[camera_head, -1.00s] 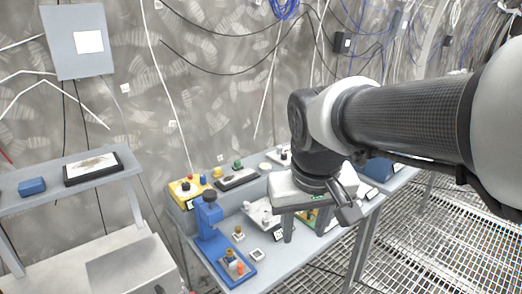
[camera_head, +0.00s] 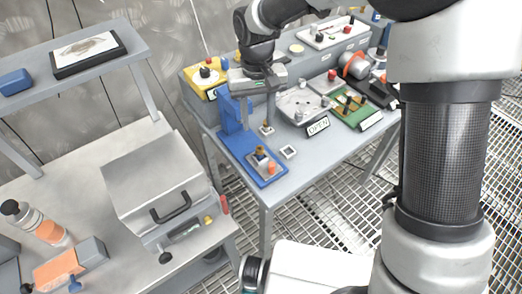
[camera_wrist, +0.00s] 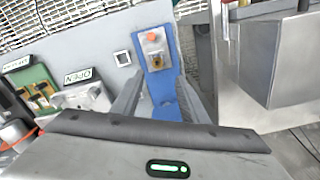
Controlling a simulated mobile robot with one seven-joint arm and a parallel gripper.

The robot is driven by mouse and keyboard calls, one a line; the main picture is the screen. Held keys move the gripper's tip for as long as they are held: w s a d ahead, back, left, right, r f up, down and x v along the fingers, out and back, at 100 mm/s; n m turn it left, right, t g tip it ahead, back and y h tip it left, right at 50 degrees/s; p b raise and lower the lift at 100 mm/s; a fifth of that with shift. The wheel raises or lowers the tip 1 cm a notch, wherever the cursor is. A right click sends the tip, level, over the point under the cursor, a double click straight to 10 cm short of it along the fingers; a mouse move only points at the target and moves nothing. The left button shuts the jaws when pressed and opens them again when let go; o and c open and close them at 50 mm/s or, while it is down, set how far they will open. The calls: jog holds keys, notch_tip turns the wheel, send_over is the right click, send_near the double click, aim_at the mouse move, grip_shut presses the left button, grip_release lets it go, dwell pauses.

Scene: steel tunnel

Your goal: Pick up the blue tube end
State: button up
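I cannot tell for sure which piece is the blue tube end. A small blue piece (camera_head: 75,285) shows at the lower left, beside an orange and grey block, cut by the picture's edge. A blue stand (camera_head: 232,118) is on the grey workbench, its flat base holding a grey block with an orange knob (camera_head: 272,168). The stand also shows in the wrist view (camera_wrist: 170,85). My gripper (camera_head: 258,122) is over the bench by the stand. In the wrist view, its fingers (camera_wrist: 165,92) are apart, with the stand showing between them and nothing held.
A metal box with a black handle (camera_head: 160,190) stands on the left bench, near an orange-banded bottle (camera_head: 42,228). A shelf (camera_head: 100,62) carries a blue block (camera_head: 15,80). An OPEN sign (camera_head: 318,126) and a green board (camera_head: 352,108) lie right of the stand.

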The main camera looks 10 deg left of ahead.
send_over(260, 149)
jog(key=f, duration=0.6)
jog(key=shift+s+a+f, duration=0.1)
jog(key=shift+a+f, duration=0.15)
jog(key=shift+f, duration=0.1)
jog(key=shift+d+f, duration=0.15)
jog(key=shift+f, duration=1.2)
jog(key=shift+d+f, duration=0.1)
jog(key=shift+f, duration=1.2)
grip_shut()
